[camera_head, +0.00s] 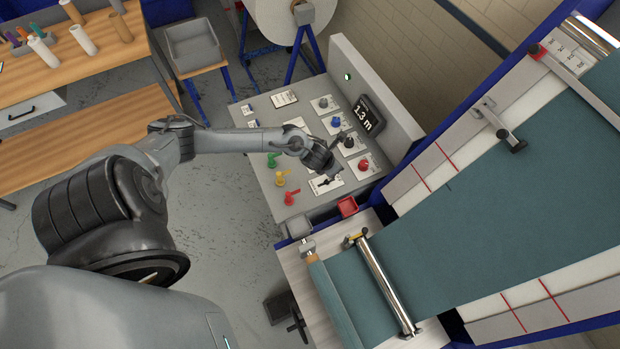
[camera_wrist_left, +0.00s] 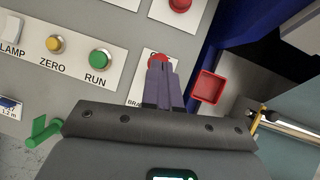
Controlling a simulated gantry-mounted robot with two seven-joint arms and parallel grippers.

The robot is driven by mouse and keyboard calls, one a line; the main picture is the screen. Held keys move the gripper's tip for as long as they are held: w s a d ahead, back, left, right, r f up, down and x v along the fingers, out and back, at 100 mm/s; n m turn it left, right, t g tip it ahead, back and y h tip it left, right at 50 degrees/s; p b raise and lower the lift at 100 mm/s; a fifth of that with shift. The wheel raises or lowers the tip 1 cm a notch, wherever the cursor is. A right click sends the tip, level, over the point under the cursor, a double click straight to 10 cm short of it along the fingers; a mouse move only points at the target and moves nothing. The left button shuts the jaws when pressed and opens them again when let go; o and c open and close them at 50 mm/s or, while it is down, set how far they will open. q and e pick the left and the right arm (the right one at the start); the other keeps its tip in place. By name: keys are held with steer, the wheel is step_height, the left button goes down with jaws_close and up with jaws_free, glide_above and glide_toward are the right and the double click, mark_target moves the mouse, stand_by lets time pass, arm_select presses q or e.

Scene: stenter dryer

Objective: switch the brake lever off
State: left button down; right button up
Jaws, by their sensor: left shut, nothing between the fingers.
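The brake plate (camera_wrist_left: 137,90) is a white label on the grey control panel, its text partly covered so that only "BRA" reads. A red round part (camera_wrist_left: 158,58) on this plate shows just beyond my fingertips; the rest of the brake control is hidden, so its position cannot be told. My left gripper (camera_wrist_left: 161,68) is shut and empty, its fingers over the plate. Whether they touch the red part cannot be told. In the head view the left gripper (camera_head: 328,180) is low over the panel's front part. My right gripper is not in view.
A red knob (camera_head: 363,165) is right of the gripper. A green RUN button (camera_wrist_left: 101,59) and a red tray (camera_wrist_left: 208,87) flank the fingers. The teal fabric (camera_head: 480,210) lies right.

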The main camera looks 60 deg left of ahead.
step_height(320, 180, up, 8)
steer(key=p, duration=0.8)
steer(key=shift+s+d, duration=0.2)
